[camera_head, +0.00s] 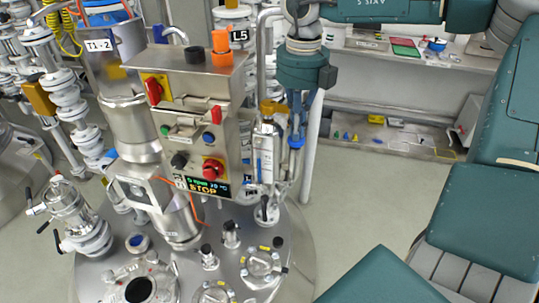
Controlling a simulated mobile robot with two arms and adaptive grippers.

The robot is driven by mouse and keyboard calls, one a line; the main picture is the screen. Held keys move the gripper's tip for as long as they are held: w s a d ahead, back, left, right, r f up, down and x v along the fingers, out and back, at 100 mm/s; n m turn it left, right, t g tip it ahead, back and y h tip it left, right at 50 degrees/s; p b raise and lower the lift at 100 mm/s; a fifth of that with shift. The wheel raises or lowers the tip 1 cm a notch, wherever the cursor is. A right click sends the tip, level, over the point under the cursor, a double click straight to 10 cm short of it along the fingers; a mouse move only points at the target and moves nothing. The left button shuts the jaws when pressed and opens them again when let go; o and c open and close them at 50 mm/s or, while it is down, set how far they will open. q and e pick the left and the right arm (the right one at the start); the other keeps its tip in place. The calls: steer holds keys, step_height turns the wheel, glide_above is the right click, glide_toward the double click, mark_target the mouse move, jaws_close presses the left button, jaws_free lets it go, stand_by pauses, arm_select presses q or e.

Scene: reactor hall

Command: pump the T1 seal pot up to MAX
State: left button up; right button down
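A slim steel seal pot (266,150) with a yellow fitting on top stands at the right side of the T1 control box. Its level and any MAX mark are too small to read. Beside it on the right is an upright blue handle-like part (296,138) above a thin metal stem. My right gripper (298,112) points down from my teal wrist, at the top of this blue part. The fingers overlap it, and I cannot tell whether they are closed on it or only around it. My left gripper is not in view.
The vessel lid (195,262) below carries several ports and fittings. A workbench (440,57) and a low tray (392,137) stand at the back. Grey floor (365,200) is open on the right.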

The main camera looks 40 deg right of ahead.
steer(key=shift+r+p, duration=1.1)
steer(key=shift+r, duration=0.9)
steer(key=shift+f, duration=0.15)
steer(key=shift+f+b, duration=1.95)
steer(key=shift+r, duration=0.1)
steer(key=shift+r+p, duration=1.2)
steer(key=shift+r, duration=0.8)
